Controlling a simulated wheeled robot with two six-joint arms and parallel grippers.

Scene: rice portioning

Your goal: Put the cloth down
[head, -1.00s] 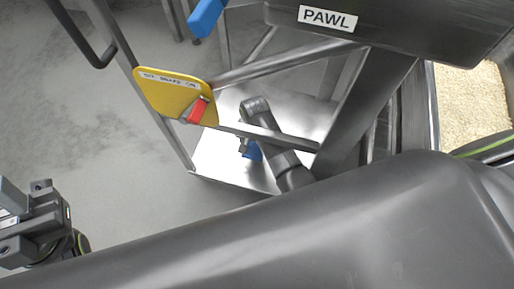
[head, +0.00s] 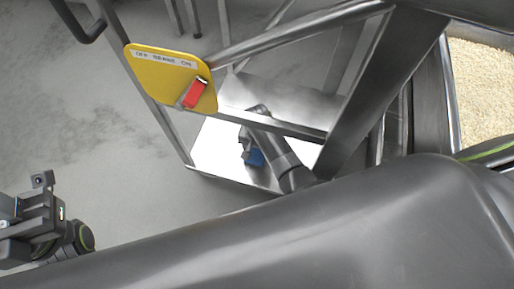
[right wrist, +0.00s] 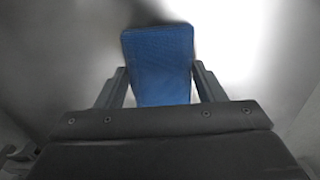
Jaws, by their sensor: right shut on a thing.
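A yellow brake plate (head: 150,72) with a red switch (head: 194,93) is mounted on the metal frame (head: 300,32) above the shelf. Frame bars surround the shelf. A container of rice (head: 485,90) is at the right. Grey floor (head: 85,130) lies open at the left.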

